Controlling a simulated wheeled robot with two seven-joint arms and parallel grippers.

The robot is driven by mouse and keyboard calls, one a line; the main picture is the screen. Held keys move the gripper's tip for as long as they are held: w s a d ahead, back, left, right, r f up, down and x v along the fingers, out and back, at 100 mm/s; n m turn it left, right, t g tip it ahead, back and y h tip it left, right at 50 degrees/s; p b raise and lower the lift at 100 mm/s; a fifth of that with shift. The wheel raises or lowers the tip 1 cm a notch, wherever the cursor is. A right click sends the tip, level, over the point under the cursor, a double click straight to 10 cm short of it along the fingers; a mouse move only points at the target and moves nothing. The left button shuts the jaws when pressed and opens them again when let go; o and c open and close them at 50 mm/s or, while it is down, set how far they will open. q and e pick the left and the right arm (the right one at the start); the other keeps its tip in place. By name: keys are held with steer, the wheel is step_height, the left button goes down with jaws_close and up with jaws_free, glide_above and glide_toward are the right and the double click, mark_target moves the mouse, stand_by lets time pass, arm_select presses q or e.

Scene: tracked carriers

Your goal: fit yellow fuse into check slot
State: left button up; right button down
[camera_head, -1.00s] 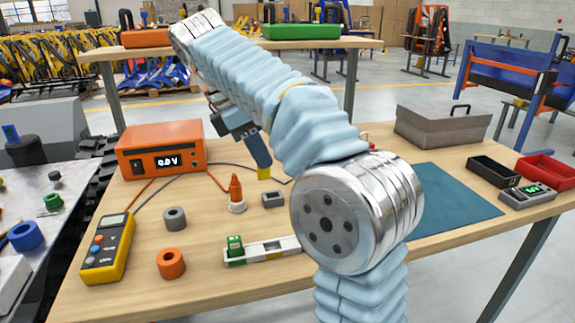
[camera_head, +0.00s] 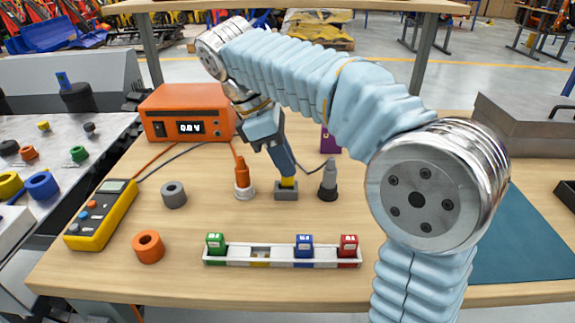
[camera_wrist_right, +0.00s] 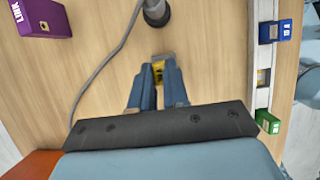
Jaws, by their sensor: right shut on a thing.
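The yellow fuse (camera_head: 289,182) is held between the fingertips of my right gripper (camera_head: 286,175), which is shut on it. The fuse points down, and its lower end meets the top of the small grey check slot block (camera_head: 286,194). How deep it sits in the slot I cannot tell. In the right wrist view the fuse (camera_wrist_right: 158,72) shows between the blue fingers (camera_wrist_right: 159,82), with the grey block (camera_wrist_right: 164,57) just past the tips. My left gripper is not in view.
A white rail (camera_head: 228,257) holds green, blue and red fuses, with a yellow-marked empty place. Orange (camera_head: 243,175) and dark (camera_head: 328,180) probe plugs stand on either side of the block. The orange meter (camera_head: 186,113) is behind left; a purple box (camera_wrist_right: 42,17) stands nearby.

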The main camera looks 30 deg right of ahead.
steer(key=shift+s+a+f, duration=0.15)
steer(key=shift+a+f, duration=0.1)
steer(key=shift+f, duration=0.6)
steer(key=shift+f, duration=0.4)
steer(key=c, duration=1.1)
jaws_free()
